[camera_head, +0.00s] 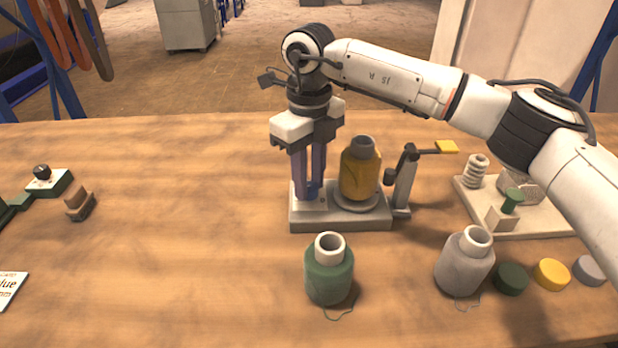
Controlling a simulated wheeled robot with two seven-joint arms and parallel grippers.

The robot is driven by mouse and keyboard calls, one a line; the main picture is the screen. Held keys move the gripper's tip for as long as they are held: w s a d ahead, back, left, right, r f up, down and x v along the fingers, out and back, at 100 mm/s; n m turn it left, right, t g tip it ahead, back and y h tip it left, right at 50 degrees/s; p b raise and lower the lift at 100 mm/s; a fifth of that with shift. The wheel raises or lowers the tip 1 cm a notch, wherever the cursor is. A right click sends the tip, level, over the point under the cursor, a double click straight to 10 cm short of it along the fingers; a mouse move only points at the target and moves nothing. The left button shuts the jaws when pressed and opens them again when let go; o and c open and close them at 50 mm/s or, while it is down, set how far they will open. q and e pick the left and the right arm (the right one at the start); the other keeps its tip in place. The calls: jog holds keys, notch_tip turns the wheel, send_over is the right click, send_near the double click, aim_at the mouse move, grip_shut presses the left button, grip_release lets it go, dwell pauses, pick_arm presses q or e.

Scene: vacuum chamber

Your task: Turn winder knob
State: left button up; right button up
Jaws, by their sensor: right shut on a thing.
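The winder (340,221) is a grey base in the middle of the table. An ochre-yellow spool (359,173) stands upright on its round plate. My right gripper (309,186) points straight down over the left end of the base. An upright grey arm (404,180) with a yellow tab (447,147) stands at the winder's right end. My left gripper is out of view.
A green spool (329,277) and a grey spool (463,264) stand in front. Several coloured caps (551,274) lie at the front right. A pale board (540,219) with fittings lies under my right arm.

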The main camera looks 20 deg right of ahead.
aim_at(310, 186)
jog(key=shift+r, duration=0.1)
jog(key=o, duration=1)
jog(key=shift+o, duration=0.2)
notch_tip(310, 186, up, 10)
